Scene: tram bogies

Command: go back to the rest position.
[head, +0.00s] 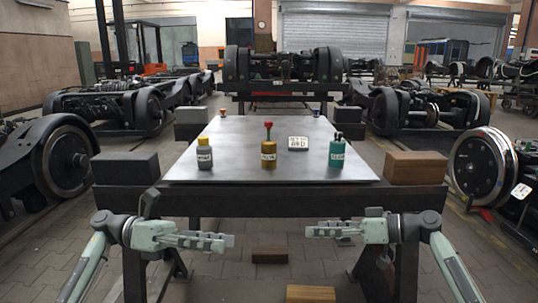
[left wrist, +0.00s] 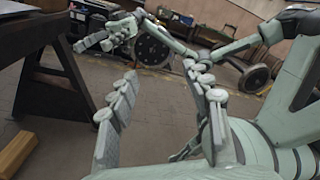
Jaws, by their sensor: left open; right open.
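My left gripper (head: 232,241) hangs in front of the table's near edge, at the lower left of the head view, pointing inward. In the left wrist view its two fingers (left wrist: 165,115) stand apart with nothing between them. My right gripper (head: 309,230) is at the lower right of the head view, also in front of the table and pointing inward, empty and open. It also shows in the left wrist view (left wrist: 80,46). Both grippers are below the tabletop and touch nothing that I can see.
The metal table (head: 230,150) carries a grey bottle (head: 204,156), a brown container with a red knob (head: 268,154), a teal bottle (head: 336,154) and a white sign (head: 298,143). Dark (head: 126,167) and brown (head: 416,167) blocks flank it. Wood blocks (head: 311,293) lie on the floor.

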